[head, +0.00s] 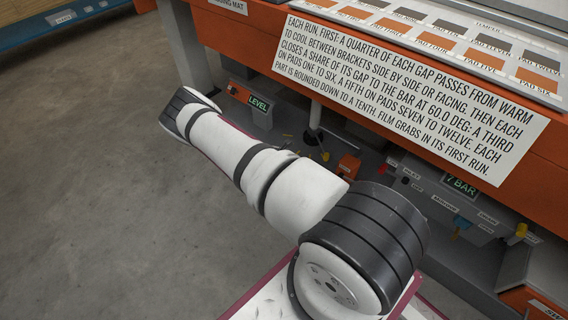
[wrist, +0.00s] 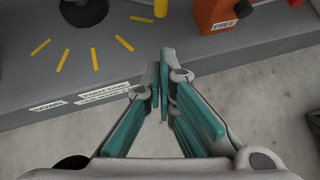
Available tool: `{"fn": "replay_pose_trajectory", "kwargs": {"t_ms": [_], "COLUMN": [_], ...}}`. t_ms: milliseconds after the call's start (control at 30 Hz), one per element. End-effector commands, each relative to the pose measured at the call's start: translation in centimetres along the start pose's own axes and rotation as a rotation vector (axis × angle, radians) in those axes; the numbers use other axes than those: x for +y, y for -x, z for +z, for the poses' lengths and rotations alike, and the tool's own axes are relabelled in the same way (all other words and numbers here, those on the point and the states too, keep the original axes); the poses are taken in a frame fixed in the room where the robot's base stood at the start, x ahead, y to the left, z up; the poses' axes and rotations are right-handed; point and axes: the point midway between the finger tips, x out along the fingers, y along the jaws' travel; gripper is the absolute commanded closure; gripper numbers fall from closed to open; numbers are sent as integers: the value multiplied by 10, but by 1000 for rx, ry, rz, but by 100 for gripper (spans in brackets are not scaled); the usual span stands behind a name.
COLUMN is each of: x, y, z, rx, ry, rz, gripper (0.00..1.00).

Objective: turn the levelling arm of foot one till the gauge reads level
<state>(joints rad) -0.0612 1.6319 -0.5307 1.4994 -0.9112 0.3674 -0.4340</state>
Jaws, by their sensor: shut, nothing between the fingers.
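The gauge (head: 258,103), on an orange-fronted box in the head view, shows the word LEVEL on its dark display. The foot's dark round base (wrist: 84,8) is at the top left of the wrist view, cut off by the edge. A yellow upright end (wrist: 161,7), which looks like the tip of the levelling arm, is at the top middle; it shows small in the head view (head: 325,156). My gripper (wrist: 163,75) is shut and empty, apart from the yellow end and nearer the camera. I cannot make out my fingers in the head view.
Yellow marks (wrist: 62,60) fan out on the grey ledge (wrist: 25,85), above a FOOT ONE label (wrist: 104,89). An orange block (wrist: 213,14) labelled FREE stands right of the yellow end. The orange bench edge (head: 240,45) overhangs. Open floor (head: 90,200) lies left.

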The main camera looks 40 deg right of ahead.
Motion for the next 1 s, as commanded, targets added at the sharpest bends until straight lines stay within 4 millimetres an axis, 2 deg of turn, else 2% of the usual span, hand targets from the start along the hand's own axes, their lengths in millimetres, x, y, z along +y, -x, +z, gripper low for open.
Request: {"fn": "replay_pose_trajectory", "kwargs": {"t_ms": [267, 700, 800, 1000], "x": [-2, -2, -3, -3], "y": [-28, -112, -121, -132], "z": [2, 3, 15, 27], "rx": [10, 9, 9, 10], "ry": [-17, -17, -19, -16], "rz": [-11, -9, -9, -9], "gripper": [100, 100, 100, 100]}}
